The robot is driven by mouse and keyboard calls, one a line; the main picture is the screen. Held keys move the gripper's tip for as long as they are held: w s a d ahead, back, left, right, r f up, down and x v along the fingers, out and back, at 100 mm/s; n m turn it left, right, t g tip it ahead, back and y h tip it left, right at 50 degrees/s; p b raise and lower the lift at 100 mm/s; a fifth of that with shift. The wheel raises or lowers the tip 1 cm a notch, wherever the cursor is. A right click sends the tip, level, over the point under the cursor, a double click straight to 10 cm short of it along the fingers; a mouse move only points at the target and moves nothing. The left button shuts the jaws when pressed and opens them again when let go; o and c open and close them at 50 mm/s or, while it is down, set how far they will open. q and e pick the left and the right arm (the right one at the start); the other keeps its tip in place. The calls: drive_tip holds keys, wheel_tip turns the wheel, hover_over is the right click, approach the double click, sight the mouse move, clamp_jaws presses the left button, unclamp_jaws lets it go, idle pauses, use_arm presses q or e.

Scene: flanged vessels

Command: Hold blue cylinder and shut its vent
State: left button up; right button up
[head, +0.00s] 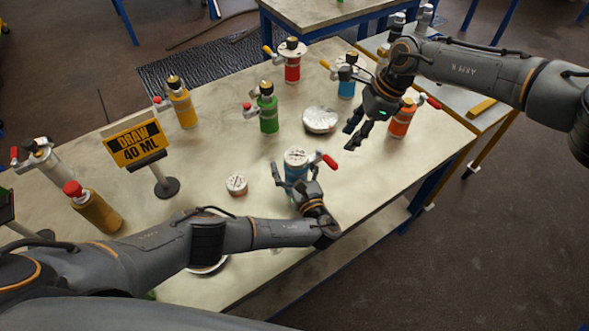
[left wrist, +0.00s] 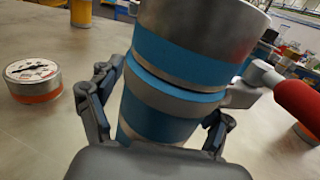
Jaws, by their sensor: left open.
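A blue cylinder (head: 296,172) with a silver top stands upright near the table's front edge. Its red-handled vent (head: 328,161) sticks out to the right. In the left wrist view the blue cylinder (left wrist: 165,85) fills the middle, and the red handle (left wrist: 298,100) is at the right. My left gripper (head: 304,187) is open, with one finger on each side of the cylinder's lower body; contact is unclear. My right gripper (head: 357,133) is open and empty, above the table to the right and behind the cylinder. Whether the vent is open I cannot tell.
A second blue vessel (head: 347,84) stands at the back. Orange (head: 401,120), green (head: 268,112), red (head: 292,68) and yellow (head: 183,106) vessels stand around. A silver round lid (head: 320,120), a small round gauge (head: 236,185) and a "DRAW 40 ML" sign (head: 136,144) are nearby.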

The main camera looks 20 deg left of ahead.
use_arm(q)
clamp_jaws()
idle(0.3)
idle(1.3)
